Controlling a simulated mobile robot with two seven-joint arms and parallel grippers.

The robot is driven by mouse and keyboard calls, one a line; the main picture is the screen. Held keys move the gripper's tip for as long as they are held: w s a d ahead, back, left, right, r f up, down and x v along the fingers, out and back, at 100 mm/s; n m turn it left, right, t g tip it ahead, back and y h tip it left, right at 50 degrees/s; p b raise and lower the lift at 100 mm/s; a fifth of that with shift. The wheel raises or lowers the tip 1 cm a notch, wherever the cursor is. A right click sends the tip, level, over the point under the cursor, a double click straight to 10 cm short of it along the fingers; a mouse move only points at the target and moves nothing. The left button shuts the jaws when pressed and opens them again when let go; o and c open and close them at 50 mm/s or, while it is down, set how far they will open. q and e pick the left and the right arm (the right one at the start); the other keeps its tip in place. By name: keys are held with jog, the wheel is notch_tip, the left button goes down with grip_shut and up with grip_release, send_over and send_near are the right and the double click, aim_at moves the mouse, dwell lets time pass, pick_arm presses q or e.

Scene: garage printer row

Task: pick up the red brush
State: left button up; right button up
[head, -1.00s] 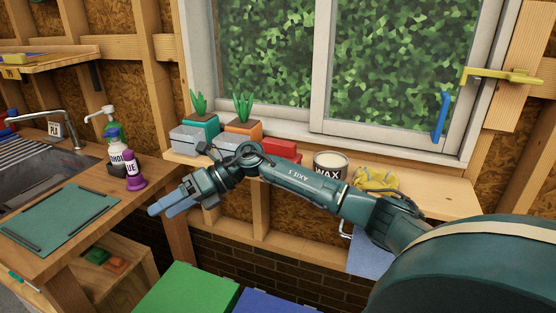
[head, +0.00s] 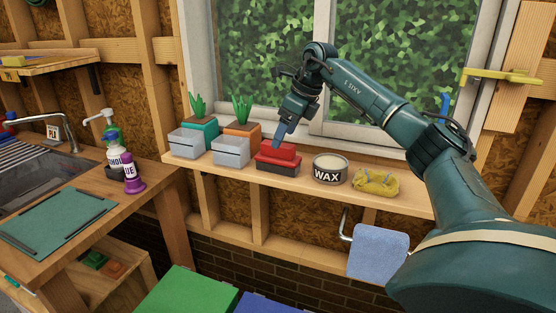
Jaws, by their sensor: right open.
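The red brush (head: 278,159) has a red top and a dark lower part. It sits on the wooden shelf (head: 225,171) under the window, between a grey box and the wax tin. My right gripper (head: 280,139) points down at the brush from above, its blue-grey fingers open. The fingers overlap the brush's top in the picture; I cannot tell whether they touch it. My left gripper is not in view.
A grey box (head: 231,152) is close on the brush's left, with potted plants behind. The wax tin (head: 330,170) and a yellow cloth (head: 376,183) are on its right. The window (head: 365,60) rises behind. A blue towel (head: 379,251) hangs below the shelf.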

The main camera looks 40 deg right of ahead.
jog(key=shift+d+p+x, duration=0.15)
jog(key=shift+p+x, duration=0.1)
jog(key=shift+x, duration=1.45)
jog(key=shift+d+p+x, duration=0.15)
jog(key=shift+p+x, duration=0.1)
jog(key=shift+x, duration=1.45)
jog(key=shift+w, duration=0.1)
jog(key=c, duration=1.1)
notch_tip(320, 180, up, 10)
jog(key=shift+r, duration=0.1)
